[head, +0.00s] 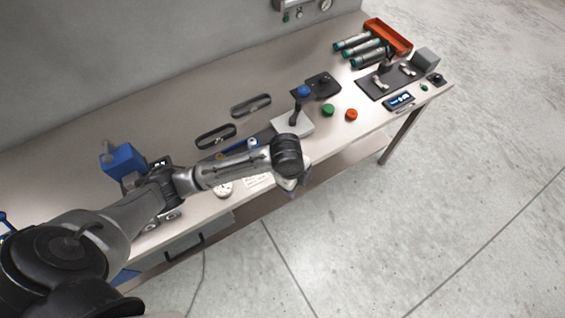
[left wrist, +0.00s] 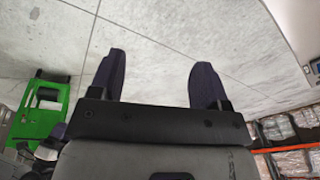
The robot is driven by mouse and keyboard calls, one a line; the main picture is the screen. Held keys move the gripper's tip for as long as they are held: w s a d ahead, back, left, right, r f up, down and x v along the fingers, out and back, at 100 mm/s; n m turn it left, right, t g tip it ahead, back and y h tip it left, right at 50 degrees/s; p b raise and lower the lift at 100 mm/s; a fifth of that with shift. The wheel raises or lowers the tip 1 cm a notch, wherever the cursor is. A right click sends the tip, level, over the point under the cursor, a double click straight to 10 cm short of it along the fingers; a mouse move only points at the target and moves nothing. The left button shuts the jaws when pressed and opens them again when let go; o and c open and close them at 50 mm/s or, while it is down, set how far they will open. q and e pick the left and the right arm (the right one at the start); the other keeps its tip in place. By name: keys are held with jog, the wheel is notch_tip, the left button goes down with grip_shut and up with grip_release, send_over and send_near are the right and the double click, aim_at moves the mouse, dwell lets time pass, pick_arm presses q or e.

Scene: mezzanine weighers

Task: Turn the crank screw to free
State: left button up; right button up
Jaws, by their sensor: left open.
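I cannot tell for certain which fixture is the crank screw. An upright dark lever with a blue knob (head: 303,91) stands on a pale base at the middle of the bench. A blue block device (head: 122,160) sits further left, partly hidden behind my left arm. My left gripper (head: 290,183) hangs over the bench's front edge, small and partly hidden by its own wrist. In the left wrist view the left gripper (left wrist: 157,75) is open and empty, with two dark fingers apart over bare floor. My right gripper is not in view.
The bench (head: 180,105) runs diagonally. Two dark slotted plates (head: 251,105) lie behind my arm. A green button (head: 327,109) and a red button (head: 351,114) are right of the lever. An orange tray (head: 388,36) and several cylinders stand far right. Floor in front is clear.

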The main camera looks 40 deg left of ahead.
pick_arm(q)
jog(key=w+a+m+g+y+b, duration=0.15)
jog(key=w+a+m+b, duration=0.25)
jog(key=w+a+b, duration=0.9)
jog(key=f, duration=0.4)
jog(key=s+a+f, duration=0.1)
jog(key=f, duration=0.4)
jog(key=s+f, duration=0.1)
jog(key=f, duration=0.3)
jog(key=shift+s+a+f, duration=0.15)
jog(key=shift+s+a, duration=0.1)
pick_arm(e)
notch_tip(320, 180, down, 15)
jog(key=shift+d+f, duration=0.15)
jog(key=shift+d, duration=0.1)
pick_arm(q)
jog(key=shift+c, duration=0.3)
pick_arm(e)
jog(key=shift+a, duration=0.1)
